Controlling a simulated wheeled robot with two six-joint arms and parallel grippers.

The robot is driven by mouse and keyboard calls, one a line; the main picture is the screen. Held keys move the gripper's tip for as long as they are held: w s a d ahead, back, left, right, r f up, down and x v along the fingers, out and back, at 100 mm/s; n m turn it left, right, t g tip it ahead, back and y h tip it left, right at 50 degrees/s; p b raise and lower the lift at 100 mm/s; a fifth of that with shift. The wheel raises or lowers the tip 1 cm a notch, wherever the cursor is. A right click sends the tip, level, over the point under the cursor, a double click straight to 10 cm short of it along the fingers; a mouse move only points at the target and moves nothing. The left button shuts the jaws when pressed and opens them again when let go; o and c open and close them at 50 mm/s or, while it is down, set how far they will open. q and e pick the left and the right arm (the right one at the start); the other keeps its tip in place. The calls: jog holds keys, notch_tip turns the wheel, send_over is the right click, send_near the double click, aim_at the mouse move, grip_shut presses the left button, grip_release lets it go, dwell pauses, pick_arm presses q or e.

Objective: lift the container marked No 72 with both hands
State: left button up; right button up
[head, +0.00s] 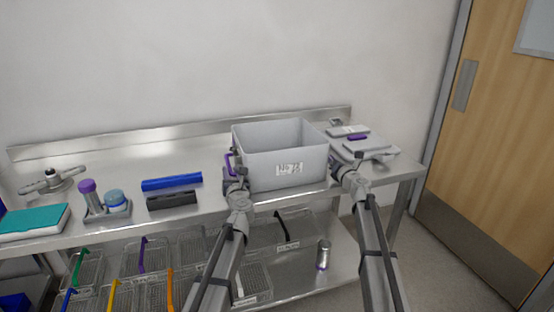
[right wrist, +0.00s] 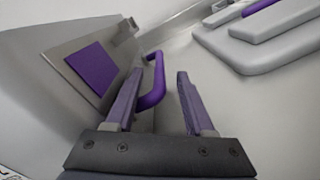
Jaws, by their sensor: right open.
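The grey open-topped container (head: 253,174) stands on the steel table, with a white label (head: 289,169) on its front whose small text I cannot read surely. A purple handle (head: 229,163) shows on its left side. My left gripper (head: 235,176) is at that handle; whether its jaws are open or shut is unclear. My right gripper (head: 341,169) is by the container's right side. In the right wrist view the right gripper (right wrist: 158,60) is open, with the right purple handle (right wrist: 153,88) between its fingers, nearer the left finger.
Grey flat devices (head: 374,148) lie close to the container's right.

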pick_arm(q)
grip_shut()
pick_arm(e)
jog(key=c, duration=0.6)
grip_shut()
dwell(0.5)
